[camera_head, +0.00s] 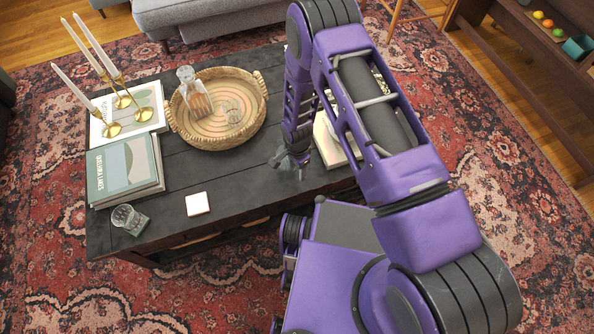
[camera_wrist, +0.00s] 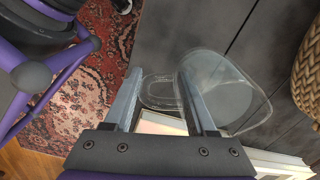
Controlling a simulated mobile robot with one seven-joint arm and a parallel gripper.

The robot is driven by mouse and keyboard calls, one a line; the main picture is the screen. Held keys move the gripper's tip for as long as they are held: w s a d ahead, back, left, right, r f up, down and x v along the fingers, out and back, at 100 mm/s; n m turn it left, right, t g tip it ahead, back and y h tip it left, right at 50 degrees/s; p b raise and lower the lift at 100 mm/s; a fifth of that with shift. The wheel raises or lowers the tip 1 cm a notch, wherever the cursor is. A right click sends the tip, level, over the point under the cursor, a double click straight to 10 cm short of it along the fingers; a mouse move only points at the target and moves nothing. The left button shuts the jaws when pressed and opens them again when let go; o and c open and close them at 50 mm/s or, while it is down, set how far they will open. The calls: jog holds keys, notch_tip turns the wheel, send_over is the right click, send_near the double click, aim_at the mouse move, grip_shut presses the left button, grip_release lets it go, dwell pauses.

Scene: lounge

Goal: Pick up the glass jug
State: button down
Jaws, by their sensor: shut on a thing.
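The glass jug (camera_wrist: 235,95) is clear and see-through, and it shows in the wrist view between and to the right of the fingers. My gripper (camera_wrist: 160,78) is shut on it, with the fingers on either side of its handle side. In the head view my gripper (camera_head: 290,160) is low over the front right part of the dark table; a little clear glass shows there, and my arm hides most of the jug. I cannot tell whether the jug touches the table.
On the dark table (camera_head: 240,185) are a woven tray (camera_head: 222,137) with a decanter (camera_head: 192,92) and a tumbler (camera_head: 233,112), brass candlesticks (camera_head: 122,100), books (camera_head: 125,170), another tumbler (camera_head: 128,217) and a pale coaster (camera_head: 197,204). White books (camera_head: 328,142) lie beside my gripper.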

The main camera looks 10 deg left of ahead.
jog(key=shift+r, duration=2.95)
jog(key=shift+r, duration=0.1)
